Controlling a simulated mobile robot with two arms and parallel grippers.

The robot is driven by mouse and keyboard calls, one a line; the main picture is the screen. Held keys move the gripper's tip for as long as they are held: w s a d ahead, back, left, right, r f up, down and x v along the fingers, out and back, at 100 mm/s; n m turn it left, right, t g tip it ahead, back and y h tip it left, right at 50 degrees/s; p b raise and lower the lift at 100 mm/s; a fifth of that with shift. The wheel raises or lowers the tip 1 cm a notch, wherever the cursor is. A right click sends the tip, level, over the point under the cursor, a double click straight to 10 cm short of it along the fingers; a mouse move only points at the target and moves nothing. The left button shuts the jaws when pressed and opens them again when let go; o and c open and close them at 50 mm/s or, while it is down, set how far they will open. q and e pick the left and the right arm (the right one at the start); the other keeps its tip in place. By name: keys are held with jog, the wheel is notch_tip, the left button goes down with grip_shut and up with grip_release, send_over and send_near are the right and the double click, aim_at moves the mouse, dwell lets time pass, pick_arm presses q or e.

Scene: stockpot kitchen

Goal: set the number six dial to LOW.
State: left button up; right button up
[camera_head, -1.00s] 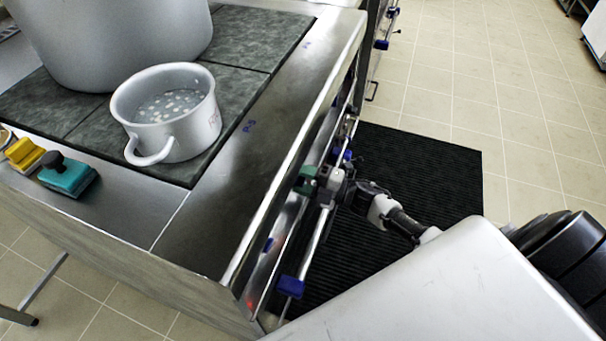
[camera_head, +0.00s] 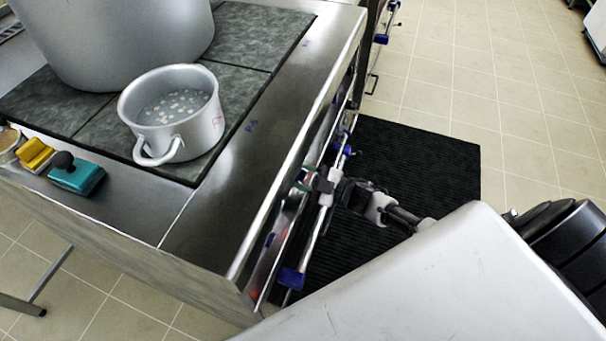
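The stove's front panel (camera_head: 262,262) is seen at a steep slant, with small blue and red marks on it. I cannot tell which dial is number six or read any dial setting. My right gripper (camera_head: 311,186) is at the front panel, close beside the rail, with its arm coming in from the right. Its fingertips are small and partly hidden, so I cannot tell whether they are open or touch a dial. My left gripper is not in view.
A rail (camera_head: 318,232) with blue fittings (camera_head: 291,278) runs along the stove's front. A small pot (camera_head: 200,125) and a large stockpot (camera_head: 120,40) stand on the dark hotplates. Yellow (camera_head: 36,154) and teal (camera_head: 78,178) items lie at left. A black mat (camera_head: 420,165) covers the floor.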

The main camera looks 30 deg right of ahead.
dwell(0.4)
jog(key=o, duration=0.9)
jog(key=shift+s+d, duration=0.1)
jog(key=shift+d, duration=0.05)
jog(key=v, duration=1)
jog(key=shift+s+d, duration=0.2)
